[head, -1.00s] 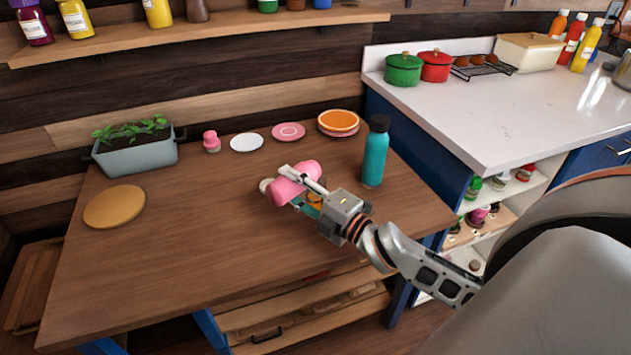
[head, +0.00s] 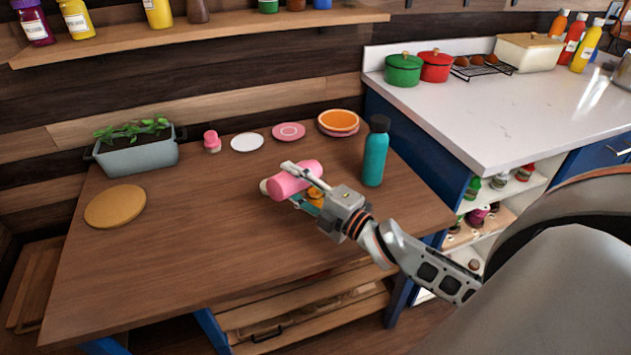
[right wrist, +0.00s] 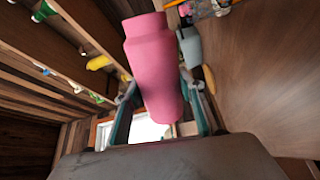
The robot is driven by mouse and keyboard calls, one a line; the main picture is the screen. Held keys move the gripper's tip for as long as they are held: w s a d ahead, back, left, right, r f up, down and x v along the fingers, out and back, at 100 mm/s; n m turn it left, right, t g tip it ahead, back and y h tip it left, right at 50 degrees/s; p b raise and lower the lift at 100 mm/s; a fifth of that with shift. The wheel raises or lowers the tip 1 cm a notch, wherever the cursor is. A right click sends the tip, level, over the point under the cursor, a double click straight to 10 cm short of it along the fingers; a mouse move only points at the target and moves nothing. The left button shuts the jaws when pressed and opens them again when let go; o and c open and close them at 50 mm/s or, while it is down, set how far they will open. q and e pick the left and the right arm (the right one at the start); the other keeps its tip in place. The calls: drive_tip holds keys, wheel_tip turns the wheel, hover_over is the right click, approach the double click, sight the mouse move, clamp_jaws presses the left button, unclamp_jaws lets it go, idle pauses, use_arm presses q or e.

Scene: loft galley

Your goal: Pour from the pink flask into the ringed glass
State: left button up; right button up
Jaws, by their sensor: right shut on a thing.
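The pink flask (head: 294,179) is held above the wooden table, lying nearly on its side. It also shows in the right wrist view (right wrist: 158,75), its narrower end toward the top. My right gripper (head: 305,187) is shut around its body. I cannot make out the ringed glass for certain. A small pale round thing (head: 264,187) shows at the flask's left end, mostly hidden. An orange thing (head: 315,197) shows beneath the gripper, partly covered by the fingers. I cannot tell whether either is the glass. My left gripper is not in view.
A teal bottle (head: 375,152) stands right of the gripper. Along the back are a planter (head: 140,155), a pink jar (head: 212,141), a white plate (head: 247,142), a pink plate (head: 288,131) and an orange plate (head: 339,121). A round board (head: 115,206) lies left. The table's front is clear.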

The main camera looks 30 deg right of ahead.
drive_tip(key=shift+d+r+m, duration=0.15)
drive_tip(key=shift+r+m, duration=0.2)
drive_tip(key=shift+m, duration=0.15)
